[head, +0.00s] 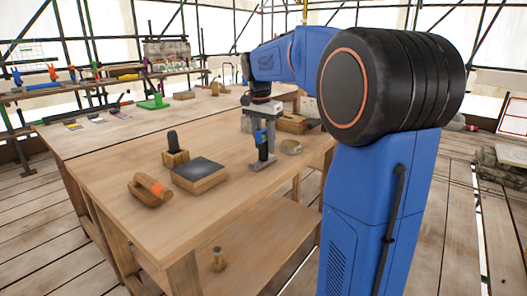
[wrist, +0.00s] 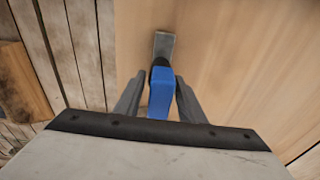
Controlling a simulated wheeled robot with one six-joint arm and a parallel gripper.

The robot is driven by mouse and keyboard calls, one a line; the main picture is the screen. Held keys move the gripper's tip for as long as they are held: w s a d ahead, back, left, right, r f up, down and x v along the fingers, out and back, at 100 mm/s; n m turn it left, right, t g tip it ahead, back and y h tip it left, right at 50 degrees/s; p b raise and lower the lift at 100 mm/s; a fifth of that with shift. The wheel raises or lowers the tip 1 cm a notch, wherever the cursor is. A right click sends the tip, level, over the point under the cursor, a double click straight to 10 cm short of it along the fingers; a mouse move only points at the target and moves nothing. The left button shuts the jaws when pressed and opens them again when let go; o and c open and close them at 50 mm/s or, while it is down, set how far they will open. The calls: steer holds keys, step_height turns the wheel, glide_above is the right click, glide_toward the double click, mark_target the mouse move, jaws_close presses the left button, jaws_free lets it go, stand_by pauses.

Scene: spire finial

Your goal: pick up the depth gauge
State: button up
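The depth gauge, which I take to be the blue upright piece (head: 262,143) with a flat grey metal foot, stands on the workbench near its right edge. In the wrist view its blue body (wrist: 161,92) is between my fingers, with a black neck and the grey foot beyond. My gripper (head: 262,134) points down from above around the upper part of the gauge. Its two grey fingers (wrist: 160,76) flank the blue body with what look like narrow gaps, so it seems open. Contact at the hidden finger faces cannot be seen.
A wooden box (head: 291,124) stands behind the gripper. The bench front is partly clear.

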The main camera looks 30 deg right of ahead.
steer(key=c, duration=0.7)
steer(key=shift+r, duration=0.1)
steer(key=shift+c, duration=0.2)
